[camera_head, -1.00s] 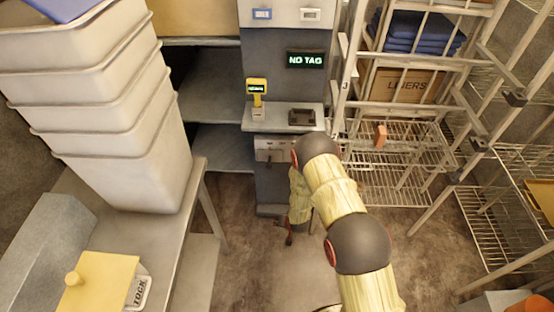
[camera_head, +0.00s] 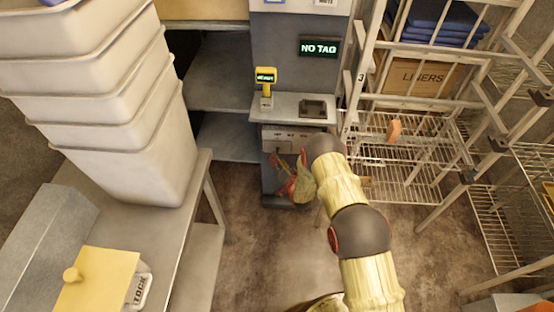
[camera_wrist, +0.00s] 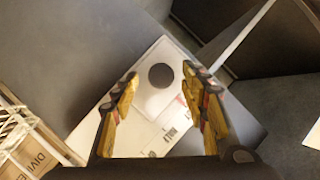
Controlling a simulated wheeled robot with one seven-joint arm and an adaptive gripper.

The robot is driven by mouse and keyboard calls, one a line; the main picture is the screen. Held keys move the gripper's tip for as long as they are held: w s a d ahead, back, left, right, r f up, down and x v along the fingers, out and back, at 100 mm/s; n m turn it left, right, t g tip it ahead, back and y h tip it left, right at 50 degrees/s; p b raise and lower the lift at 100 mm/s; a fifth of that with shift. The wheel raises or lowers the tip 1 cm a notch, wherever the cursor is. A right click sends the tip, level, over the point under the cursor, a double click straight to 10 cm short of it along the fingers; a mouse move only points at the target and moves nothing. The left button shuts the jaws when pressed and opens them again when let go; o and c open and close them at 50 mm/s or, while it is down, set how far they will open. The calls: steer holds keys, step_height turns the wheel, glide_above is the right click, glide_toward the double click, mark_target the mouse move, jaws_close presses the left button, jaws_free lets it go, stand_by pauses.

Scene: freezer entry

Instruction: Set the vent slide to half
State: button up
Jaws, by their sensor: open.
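A pale panel (camera_head: 292,136) is set in the front of the grey column, below its small shelf; my arm partly covers it. In the wrist view the pale plate (camera_wrist: 145,105) appears tilted, with a dark round spot (camera_wrist: 161,76) and small printed labels (camera_wrist: 165,140). I cannot tell which part is the vent slide or where it is set. My gripper (camera_head: 276,160) is in front of the column, at the panel's lower edge in the picture. In the wrist view its yellow fingers (camera_wrist: 160,80) are apart with nothing between them, pointing at the plate.
A small shelf (camera_head: 270,102) with a yellow handheld device (camera_head: 265,80) juts out above the panel. A wire rack (camera_head: 405,160) stands to the right. A table (camera_head: 190,195) with stacked white bins (camera_head: 130,130) is at left. Floor between is clear.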

steer(key=shift+b+x, duration=0.3)
steer(key=shift+x, duration=1.1)
steer(key=shift+c, duration=0.9)
jaws_close()
steer(key=shift+d, duration=0.1)
